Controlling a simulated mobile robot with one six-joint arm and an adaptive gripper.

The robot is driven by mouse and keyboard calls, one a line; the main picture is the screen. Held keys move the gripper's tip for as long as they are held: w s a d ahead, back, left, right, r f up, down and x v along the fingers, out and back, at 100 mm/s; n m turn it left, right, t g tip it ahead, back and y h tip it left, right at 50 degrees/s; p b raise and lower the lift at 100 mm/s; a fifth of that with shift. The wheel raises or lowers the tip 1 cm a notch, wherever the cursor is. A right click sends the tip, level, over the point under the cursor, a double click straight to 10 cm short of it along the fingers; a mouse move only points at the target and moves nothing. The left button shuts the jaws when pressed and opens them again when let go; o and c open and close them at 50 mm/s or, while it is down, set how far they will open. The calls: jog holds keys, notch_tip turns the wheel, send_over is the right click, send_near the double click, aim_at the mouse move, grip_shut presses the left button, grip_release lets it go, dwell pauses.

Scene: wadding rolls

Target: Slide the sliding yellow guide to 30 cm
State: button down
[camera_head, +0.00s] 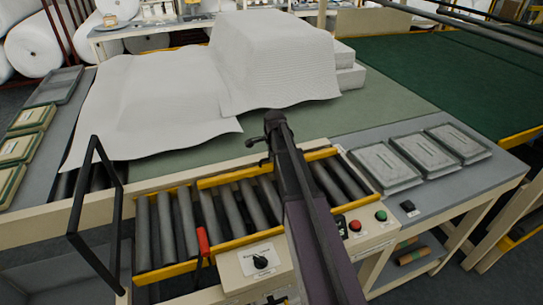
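A roller bed (182,222) runs across the front of the table. A raised yellow bar (225,178) lies along the far side of the rollers, and a yellow rail (165,270) runs along the near side. I cannot tell for sure which is the sliding guide. A red handle-like piece (203,242) stands at the near rail. No 30 cm mark is readable. My dark arm crosses the rollers and hides part of them and of the far bar. My gripper (256,150) seems to be at its far end, near the far bar; its fingers and any contact are unclear.
White wadding sheets (150,100) cover the table behind. Grey trays (385,167) lie at right. A control panel has a knob (260,262), a red button (355,226) and a green button (381,216). A black frame (118,200) stands at left.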

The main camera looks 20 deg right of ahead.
jog(key=w, duration=0.3)
dwell(0.4)
jog(key=c, duration=0.7)
grip_release()
jog(key=shift+s, duration=0.1)
